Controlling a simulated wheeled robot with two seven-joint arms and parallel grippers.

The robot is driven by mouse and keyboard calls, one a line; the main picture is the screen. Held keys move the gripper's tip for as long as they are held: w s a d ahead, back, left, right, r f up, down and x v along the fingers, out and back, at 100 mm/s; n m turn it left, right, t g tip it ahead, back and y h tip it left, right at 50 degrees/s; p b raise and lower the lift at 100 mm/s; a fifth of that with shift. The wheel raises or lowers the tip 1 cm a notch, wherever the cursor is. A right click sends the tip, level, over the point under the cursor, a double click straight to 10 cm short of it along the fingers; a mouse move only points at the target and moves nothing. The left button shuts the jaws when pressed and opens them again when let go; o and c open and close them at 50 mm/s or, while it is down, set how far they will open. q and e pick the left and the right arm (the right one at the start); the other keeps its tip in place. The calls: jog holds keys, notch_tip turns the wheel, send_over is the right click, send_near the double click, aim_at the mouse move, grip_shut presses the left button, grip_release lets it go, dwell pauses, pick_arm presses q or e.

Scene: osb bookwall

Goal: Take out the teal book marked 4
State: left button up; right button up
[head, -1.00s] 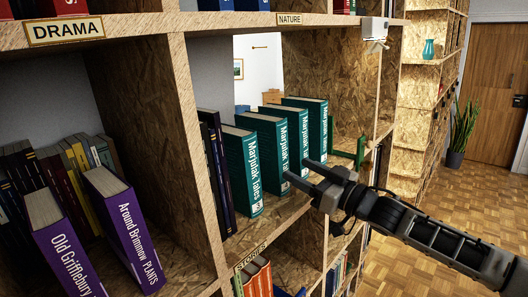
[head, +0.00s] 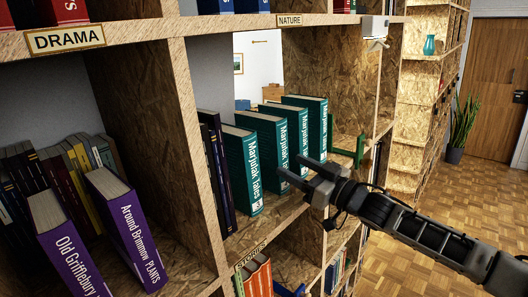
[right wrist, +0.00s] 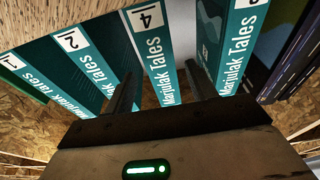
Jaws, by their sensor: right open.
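The teal book marked 4 (right wrist: 160,62) stands upright in a row of teal Marjulak Tales books. In the head view it is the second from the left (head: 281,150), its lower spine partly behind my fingers. My right gripper (head: 291,166) is open at the front of the row. In the right wrist view its two fingers (right wrist: 160,84) lie on either side of the book 4 spine; I cannot tell whether they touch it. The book marked 3 (head: 251,178) is on its left in the head view, and the book marked 2 (right wrist: 85,58) is on its other side. My left gripper is not in view.
Dark books (head: 216,170) stand left of the teal row. A green bookend (head: 359,150) stands right of it, with bare shelf beyond. A wooden upright (head: 200,150) separates this bay from the purple books (head: 125,225). Orange books (head: 257,280) are below.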

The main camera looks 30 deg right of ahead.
aim_at(285, 160)
jog(key=shift+p+x, duration=1)
jog(key=shift+x, duration=0.35)
jog(key=shift+p+x, duration=0.55)
jog(key=shift+x, duration=0.4)
jog(key=c, duration=1.1)
jog(key=shift+r, duration=0.2)
jog(key=shift+r+v, duration=0.15)
jog(key=shift+v, duration=0.65)
jog(key=shift+r+v, duration=0.15)
jog(key=shift+v, duration=0.65)
jog(key=shift+s, duration=0.1)
jog(key=o, duration=1.2)
jog(key=shift+f, duration=0.1)
